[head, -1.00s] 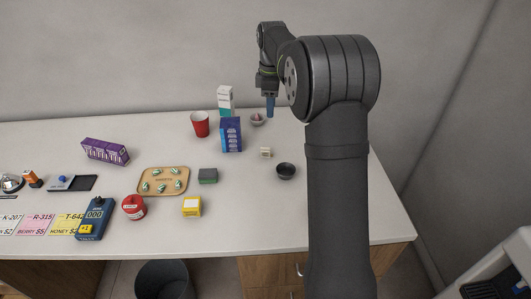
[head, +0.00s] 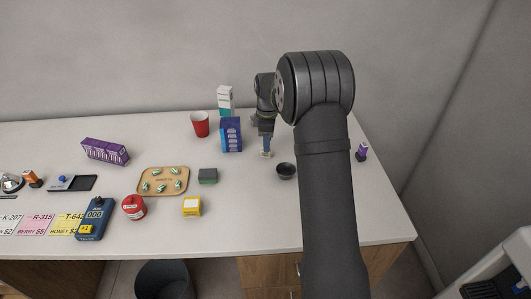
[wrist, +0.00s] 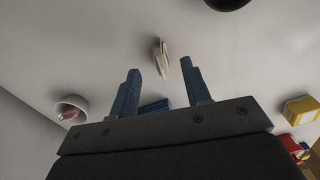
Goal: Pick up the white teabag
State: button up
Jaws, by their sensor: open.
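The white teabag (wrist: 161,60) is a small pale upright piece on the counter in the wrist view. It shows between and a little beyond the tips of my gripper (wrist: 158,72), which is open with a blue finger on either side. Whether the fingers stand around it or above it is hard to tell. In the head view, my gripper (head: 266,154) points down at the teabag's place and mostly hides it.
A dark bowl (head: 286,171) stands close on the right. A small bowl with pink contents (wrist: 71,110) is nearby. Bare counter lies in front.

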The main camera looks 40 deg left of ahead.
notch_tip(320, 180, down, 2)
jog(key=shift+f, duration=0.15)
grip_shut()
dwell(0.3)
